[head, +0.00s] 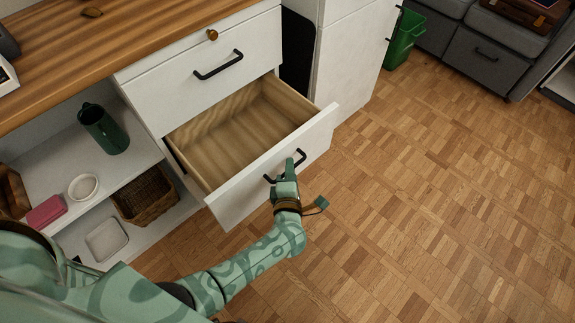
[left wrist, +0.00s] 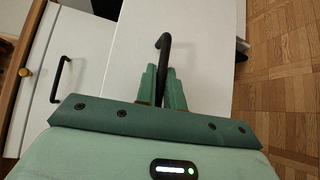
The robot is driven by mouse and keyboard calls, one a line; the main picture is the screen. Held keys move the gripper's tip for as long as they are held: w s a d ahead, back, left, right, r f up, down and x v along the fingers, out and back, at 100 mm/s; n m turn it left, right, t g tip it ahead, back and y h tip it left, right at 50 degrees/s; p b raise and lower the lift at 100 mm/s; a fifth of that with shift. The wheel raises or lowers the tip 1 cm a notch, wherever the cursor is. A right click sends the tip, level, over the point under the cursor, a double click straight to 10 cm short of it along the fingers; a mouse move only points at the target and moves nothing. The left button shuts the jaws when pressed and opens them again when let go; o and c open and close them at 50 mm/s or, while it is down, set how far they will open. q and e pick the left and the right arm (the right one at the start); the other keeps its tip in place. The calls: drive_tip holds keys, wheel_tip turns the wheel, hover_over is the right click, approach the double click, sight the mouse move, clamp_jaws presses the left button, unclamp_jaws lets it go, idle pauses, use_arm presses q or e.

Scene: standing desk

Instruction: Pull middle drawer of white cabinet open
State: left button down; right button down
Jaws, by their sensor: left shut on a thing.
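The white cabinet has a closed upper drawer (head: 180,85) with a black handle (head: 218,65). Below it the middle drawer (head: 240,200) stands pulled well out, and its bare wooden inside shows empty. My left gripper (head: 288,168) is at the black handle (head: 300,158) on this drawer's front. In the left wrist view my left gripper (left wrist: 162,85) is shut on the handle (left wrist: 163,42), with the bar between its fingers. My right gripper is not in view.
Left of the drawer, open shelves (head: 140,155) hold a green pitcher (head: 103,128), a white bowl (head: 83,187), a pink item (head: 46,212) and a wicker basket (head: 145,195). A wooden countertop (head: 110,35) lies above. The parquet floor (head: 430,190) to the right is clear.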

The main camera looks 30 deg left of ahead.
use_arm(q)
drive_tip(key=shift+s+d, duration=0.15)
drive_tip(key=shift+d, duration=0.15)
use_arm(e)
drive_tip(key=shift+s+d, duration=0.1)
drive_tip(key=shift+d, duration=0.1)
use_arm(q)
drive_tip(key=shift+f, duration=0.1)
drive_tip(key=c, duration=1.5)
unclamp_jaws()
